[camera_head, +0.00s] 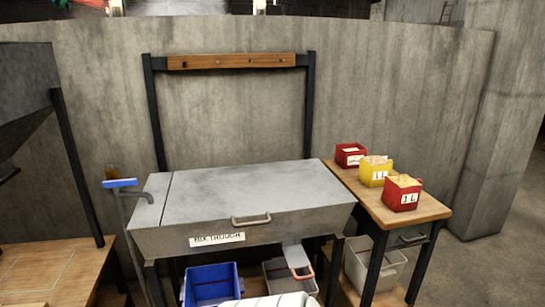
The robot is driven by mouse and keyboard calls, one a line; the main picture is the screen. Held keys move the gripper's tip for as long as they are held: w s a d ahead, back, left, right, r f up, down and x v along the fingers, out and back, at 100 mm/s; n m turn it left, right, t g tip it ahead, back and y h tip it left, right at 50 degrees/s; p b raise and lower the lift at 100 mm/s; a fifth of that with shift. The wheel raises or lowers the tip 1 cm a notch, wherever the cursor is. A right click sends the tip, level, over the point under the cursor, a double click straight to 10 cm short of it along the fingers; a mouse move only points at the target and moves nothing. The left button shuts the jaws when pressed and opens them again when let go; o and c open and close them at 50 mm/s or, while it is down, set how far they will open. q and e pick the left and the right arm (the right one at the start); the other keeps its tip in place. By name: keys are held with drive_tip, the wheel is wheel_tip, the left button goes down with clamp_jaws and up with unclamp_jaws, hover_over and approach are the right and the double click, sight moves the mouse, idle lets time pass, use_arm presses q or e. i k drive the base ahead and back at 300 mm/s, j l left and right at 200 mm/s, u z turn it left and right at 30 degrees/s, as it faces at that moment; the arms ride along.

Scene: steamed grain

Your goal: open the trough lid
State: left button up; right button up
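The trough (165,242) is a wide grey metal box on dark legs in the middle of the head view, with a white label on its front. Its grey metal lid (250,190) lies flat and closed over the top. A curved handle (251,219) is at the lid's front edge, and nothing touches it. A narrow strip of the top at the left is set off by a seam. The inside of the trough is hidden. Neither of my grippers is in view.
A wooden side table (428,207) at right holds red and yellow labelled containers (376,171). A blue-topped tap pipe (120,184) stands at left. A blue bin (210,284) and pale bins sit below. A frame with a wooden rail (231,61) rises behind.

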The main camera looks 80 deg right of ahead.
sight(232, 192)
drive_tip(key=l+z, duration=0.1)
drive_tip(key=z, duration=0.35)
drive_tip(key=k+l+z, duration=0.1)
drive_tip(key=z, duration=0.4)
drive_tip(key=l+z, duration=0.1)
drive_tip(key=z, duration=0.35)
drive_tip(key=l+z, duration=0.15)
drive_tip(key=z, duration=0.3)
drive_tip(key=l+z, duration=0.2)
drive_tip(key=l, duration=0.2)
drive_tip(key=i+l+z, duration=0.1)
drive_tip(key=l+z, duration=0.15)
drive_tip(key=i+l+z, duration=0.2)
drive_tip(key=l, duration=0.25)
drive_tip(key=l+z, duration=0.2)
drive_tip(key=l, duration=0.2)
drive_tip(key=i+l+z, duration=0.25)
drive_tip(key=i+l, duration=0.1)
drive_tip(key=l, duration=0.25)
